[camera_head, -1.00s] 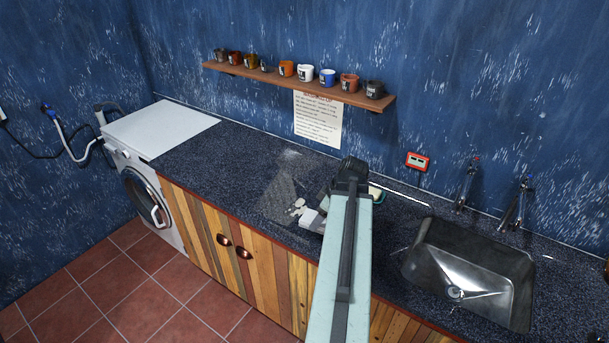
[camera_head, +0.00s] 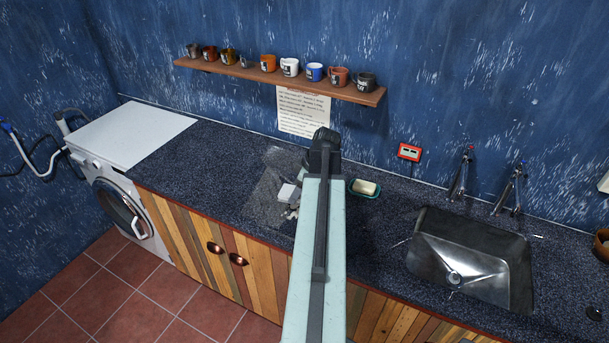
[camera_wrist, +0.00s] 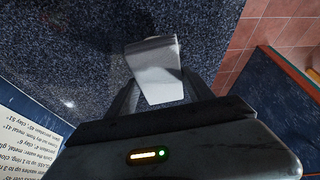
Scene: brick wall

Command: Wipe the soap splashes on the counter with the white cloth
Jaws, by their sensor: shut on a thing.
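The white cloth (camera_wrist: 157,70) is a small pale block between the two fingers of my gripper (camera_wrist: 160,88) in the wrist view. My gripper is shut on it. In the head view the cloth (camera_head: 288,193) shows just left of my arm, over the dark speckled counter (camera_head: 215,165). Whether it touches the counter is hard to tell. A paler, hazy patch of counter surrounds this spot. In the head view my arm hides most of the gripper.
A green soap dish (camera_head: 365,188) with a pale bar stands right of my arm, and the sink (camera_head: 470,262) is further right. A mug shelf (camera_head: 280,80) and paper notice (camera_head: 303,112) are on the wall behind. A white washing machine (camera_head: 130,135) stands left. The counter's left part is clear.

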